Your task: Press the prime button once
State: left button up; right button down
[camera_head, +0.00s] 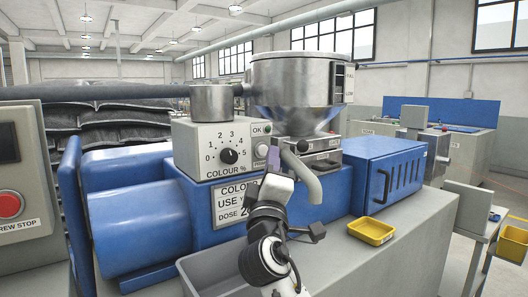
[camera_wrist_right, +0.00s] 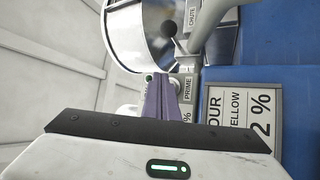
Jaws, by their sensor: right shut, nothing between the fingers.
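The grey colour dosing unit (camera_head: 205,135) has a dial and an OK light. The prime button (camera_head: 262,150) appears as a small pale round spot below the OK light, at the unit's right edge. My right gripper (camera_head: 274,158) is shut and empty, its purple fingertips just right of the button. In the right wrist view, the shut fingers (camera_wrist_right: 162,97) point at the unit beside the PRIME label (camera_wrist_right: 187,88). The button itself seems hidden behind them there, and I cannot tell whether they touch it. My left gripper is not in view.
A steel hopper (camera_head: 297,88) and a bent chute pipe (camera_head: 304,178) stand close right of the gripper. The blue machine body (camera_head: 140,215) lies behind. A yellow tray (camera_head: 371,231) sits on the grey bench. A red stop button (camera_head: 9,204) is at far left.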

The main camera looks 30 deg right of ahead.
jog(key=shift+w, duration=0.15)
jog(key=shift+w, duration=0.3)
jog(key=shift+w+b, duration=0.35)
jog(key=shift+w, duration=0.05)
dwell(0.7)
jog(key=shift+s, duration=0.8)
jog(key=shift+s+d+p, duration=0.2)
jog(key=shift+s+p, duration=0.55)
jog(key=shift+s, duration=1.8)
